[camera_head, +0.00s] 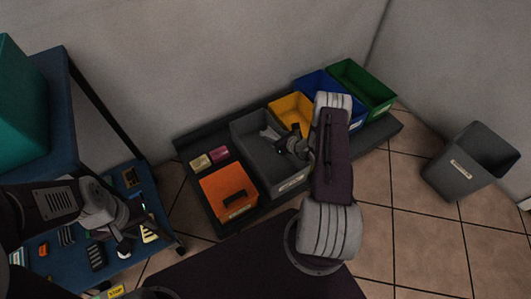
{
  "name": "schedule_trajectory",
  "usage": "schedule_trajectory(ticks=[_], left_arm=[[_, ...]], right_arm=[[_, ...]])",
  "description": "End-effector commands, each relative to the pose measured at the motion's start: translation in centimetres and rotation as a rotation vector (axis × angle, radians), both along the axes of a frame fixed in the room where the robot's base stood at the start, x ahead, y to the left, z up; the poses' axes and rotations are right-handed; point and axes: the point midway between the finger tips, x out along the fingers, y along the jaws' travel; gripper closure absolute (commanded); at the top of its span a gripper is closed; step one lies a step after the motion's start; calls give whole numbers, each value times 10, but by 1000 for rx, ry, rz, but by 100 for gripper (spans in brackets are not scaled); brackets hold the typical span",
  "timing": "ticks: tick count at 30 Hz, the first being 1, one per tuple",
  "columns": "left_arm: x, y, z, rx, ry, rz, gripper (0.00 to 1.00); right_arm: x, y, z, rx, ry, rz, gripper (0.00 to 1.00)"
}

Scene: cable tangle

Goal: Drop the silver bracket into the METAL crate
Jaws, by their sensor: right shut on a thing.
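A grey crate (250,152) stands in the row of bins on a dark low platform, with a pale label on its front that is too small to read. My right gripper (277,139) is over this crate, shut on a small light-grey piece, the silver bracket (268,132). The bracket shows against the crate's inside, and the gripper partly hides it. I cannot tell how high it is above the crate floor. My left gripper (126,246) is at the lower left over the blue shelf, apart from the crates; its fingers are too unclear to judge.
An orange box (224,187), yellow bin (287,112), blue bin (313,84) and green bin (359,84) flank the grey crate. A blue shelf (88,222) with several small parts stands left. A dark waste bin (462,172) stands right on open tiled floor.

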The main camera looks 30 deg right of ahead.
Motion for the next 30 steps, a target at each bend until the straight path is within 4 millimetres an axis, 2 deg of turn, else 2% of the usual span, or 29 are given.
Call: schedule_trajectory(ticks=[1,6,9,16,17,19,27,30], left_arm=[[0,0,-13,0,0,0,64],[0,0,-35,0,0,0,64],[0,0,-40,0,0,0,64],[0,0,-38,0,0,0,64],[0,0,-38,0,0,0,64],[0,0,-38,0,0,0,64],[0,0,-38,0,0,0,64],[0,0,-32,0,0,0,64]], right_arm=[[0,0,-14,0,0,0,97],[0,0,-38,0,-1,0,97],[0,0,-44,0,-1,0,97],[0,0,-42,0,-1,0,97],[0,0,-42,0,-1,0,48],[0,0,-42,0,-1,0,28],[0,0,-43,0,0,1,28],[-5,-1,-38,1,1,-1,28]])
